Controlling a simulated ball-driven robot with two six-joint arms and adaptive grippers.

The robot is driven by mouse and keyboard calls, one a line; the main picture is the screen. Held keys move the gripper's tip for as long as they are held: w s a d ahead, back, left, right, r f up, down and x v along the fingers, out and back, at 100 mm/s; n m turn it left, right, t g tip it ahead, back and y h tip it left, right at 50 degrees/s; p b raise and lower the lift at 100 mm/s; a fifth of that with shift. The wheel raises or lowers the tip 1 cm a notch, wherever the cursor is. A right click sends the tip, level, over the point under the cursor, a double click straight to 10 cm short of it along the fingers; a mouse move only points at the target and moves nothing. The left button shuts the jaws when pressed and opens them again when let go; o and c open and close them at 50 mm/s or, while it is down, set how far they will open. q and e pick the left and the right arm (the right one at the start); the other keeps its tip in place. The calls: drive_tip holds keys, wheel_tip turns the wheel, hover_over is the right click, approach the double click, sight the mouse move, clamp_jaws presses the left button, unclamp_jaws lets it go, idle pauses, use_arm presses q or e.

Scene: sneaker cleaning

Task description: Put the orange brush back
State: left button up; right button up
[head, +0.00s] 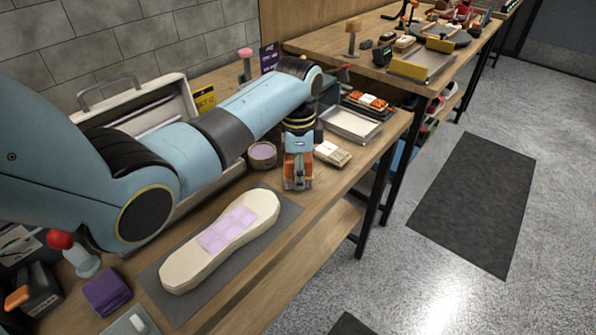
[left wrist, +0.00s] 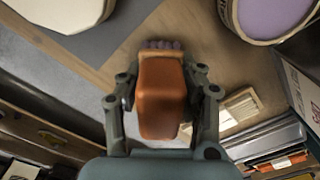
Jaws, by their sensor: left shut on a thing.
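The orange brush (left wrist: 160,95) has an orange back, with purple bristles (left wrist: 162,44) at its far end in the left wrist view. My left gripper (head: 298,181) is shut on it; its two fingers (left wrist: 160,105) stand on either side of the brush. In the head view the brush (head: 292,170) is partly hidden by the fingers, low over the bench near its front edge. I cannot tell whether it touches the bench. My right gripper is not in view.
A cream sole-shaped form (head: 190,264) with a purple patch lies on a grey mat (head: 160,290). A tub with purple contents (head: 262,154), a cream brush-like block (head: 332,153) and a shallow metal tray (head: 351,125) are near the gripper.

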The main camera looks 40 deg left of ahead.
use_arm(q)
drive_tip(key=o, duration=1.1)
drive_tip(key=shift+f, duration=0.1)
wheel_tip(320, 180, up, 12)
drive_tip(key=shift+r, duration=0.15)
